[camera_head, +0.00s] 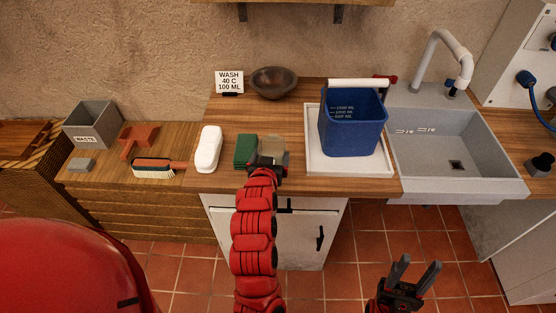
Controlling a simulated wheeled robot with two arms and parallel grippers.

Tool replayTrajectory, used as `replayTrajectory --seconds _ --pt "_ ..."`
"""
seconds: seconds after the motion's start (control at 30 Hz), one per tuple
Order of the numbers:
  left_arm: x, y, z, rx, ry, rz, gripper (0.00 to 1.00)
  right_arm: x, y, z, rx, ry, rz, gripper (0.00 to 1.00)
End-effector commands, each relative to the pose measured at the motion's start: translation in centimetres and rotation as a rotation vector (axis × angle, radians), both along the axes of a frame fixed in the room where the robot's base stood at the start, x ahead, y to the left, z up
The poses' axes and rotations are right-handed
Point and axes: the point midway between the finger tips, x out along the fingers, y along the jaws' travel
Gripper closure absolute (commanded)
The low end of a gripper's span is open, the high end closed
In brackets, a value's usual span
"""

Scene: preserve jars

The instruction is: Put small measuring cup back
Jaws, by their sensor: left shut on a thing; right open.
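My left gripper (268,163) is at the counter's front, just right of a green pad (245,151). It is shut on a small, greyish, see-through thing (273,145) that looks like the small measuring cup. The fingers and wrist hide part of it, and I cannot tell whether it touches the counter. My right gripper (415,274) is open and empty, low in front of the counter over the tiled floor.
A blue bucket (351,130) stands on a white tray (381,168), left of the grey sink (430,152). A dark bowl (274,82) and a sign (229,81) are behind. A white bottle-like object (208,149), brush (152,168) and waste box (92,125) are left.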

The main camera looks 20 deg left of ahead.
Motion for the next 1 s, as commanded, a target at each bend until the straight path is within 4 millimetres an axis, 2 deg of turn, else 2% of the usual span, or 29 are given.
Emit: replayTrajectory --seconds 0.03,0.2,0.5,0.6,0.7,1.0 --pt "1.1 0.0 0.3 0.000 0.001 0.001 0.85 0.0 0.0 0.4 0.000 0.000 0.000 0.50" --pt "3.4 -0.1 0.1 0.001 0.002 0.000 0.85 0.0 0.0 1.1 0.000 0.000 0.000 0.50" --pt "5.7 -0.1 -0.6 -0.001 0.007 0.001 0.85 0.0 0.0 2.1 0.000 0.000 0.000 0.50" --pt "5.6 -0.2 -2.5 -0.001 0.009 0.000 0.85 0.0 0.0 2.9 0.000 0.000 0.000 0.50" --pt "5.6 -0.1 -3.2 0.000 0.005 0.000 0.85 0.0 0.0 3.2 0.000 0.000 0.000 0.50" --pt "5.6 -0.2 -3.6 0.000 0.001 0.000 0.85 0.0 0.0 3.0 0.000 0.000 0.000 0.50"
